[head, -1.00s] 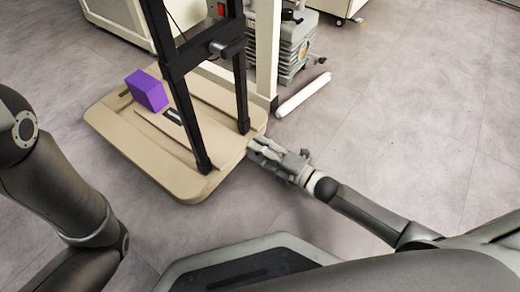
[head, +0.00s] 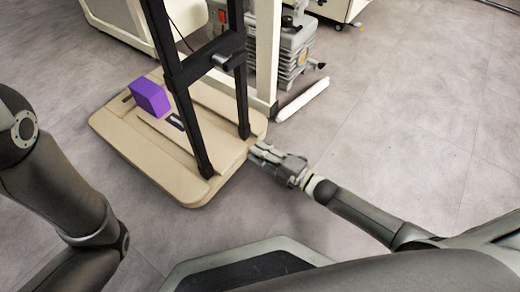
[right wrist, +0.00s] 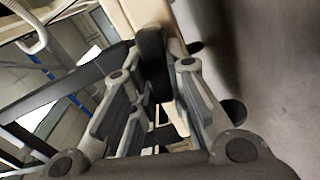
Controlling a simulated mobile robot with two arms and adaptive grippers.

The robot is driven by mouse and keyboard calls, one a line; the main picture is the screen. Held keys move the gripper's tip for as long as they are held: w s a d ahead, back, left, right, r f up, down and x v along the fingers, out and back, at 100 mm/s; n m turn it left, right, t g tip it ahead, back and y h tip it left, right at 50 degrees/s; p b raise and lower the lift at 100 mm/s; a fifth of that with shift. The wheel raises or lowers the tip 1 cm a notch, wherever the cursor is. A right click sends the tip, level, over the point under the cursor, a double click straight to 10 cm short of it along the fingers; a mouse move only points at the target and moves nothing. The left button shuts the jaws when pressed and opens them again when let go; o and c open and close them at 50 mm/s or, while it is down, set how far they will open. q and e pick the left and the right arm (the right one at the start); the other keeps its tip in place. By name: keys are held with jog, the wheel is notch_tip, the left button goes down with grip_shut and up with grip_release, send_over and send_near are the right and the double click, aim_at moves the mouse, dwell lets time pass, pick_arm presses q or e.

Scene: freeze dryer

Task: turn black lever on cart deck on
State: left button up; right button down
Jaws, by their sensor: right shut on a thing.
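The cart has a flat tan deck (head: 225,163) with a black upright frame on it. My right gripper (head: 258,152) is at the deck's right edge, low beside it. In the right wrist view, a black upright piece, which looks like the black lever (right wrist: 153,62), stands between the fingertips of my right gripper (right wrist: 160,78), and the fingers are shut on it. In the head view I cannot make out the lever; the gripper seems to cover it. My left arm shows at the left, but its gripper is out of view.
A purple box (head: 150,97) sits on the deck behind the black frame (head: 184,113). A white roll (head: 302,99) lies on the floor beyond the gripper. A grey machine (head: 293,52) and a cream stand (head: 267,55) are behind the cart. The floor at right is clear.

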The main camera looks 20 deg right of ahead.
aim_at(258, 137)
jog(key=m+p, duration=0.2)
jog(key=r+m+p, duration=0.1)
jog(key=m, duration=0.1)
jog(key=shift+w+d+r+m+p, duration=0.15)
jog(key=shift+d+r+m+p, duration=0.05)
jog(key=shift+m+p, duration=0.15)
jog(key=m, duration=0.1)
jog(key=m+p, duration=0.1)
jog(key=m, duration=0.1)
jog(key=m+p, duration=0.1)
jog(key=shift+w+d+r+m, duration=0.25)
jog(key=shift+d+r, duration=0.1)
jog(key=m, duration=0.2)
jog(key=m+p, duration=0.1)
jog(key=shift+w+d+r, duration=0.1)
jog(key=shift+w+d, duration=0.15)
jog(key=shift+d, duration=0.1)
jog(key=shift+w+d+m, duration=0.1)
jog(key=shift+d+m, duration=0.05)
jog(key=shift+m, duration=0.65)
jog(key=shift+w+d+m, duration=0.1)
jog(key=shift+d+m, duration=0.05)
jog(key=shift+m, duration=0.65)
jog(key=c, duration=1.4)
grip_release()
jog(key=v, duration=1.2)
jog(key=shift+w, duration=0.1)
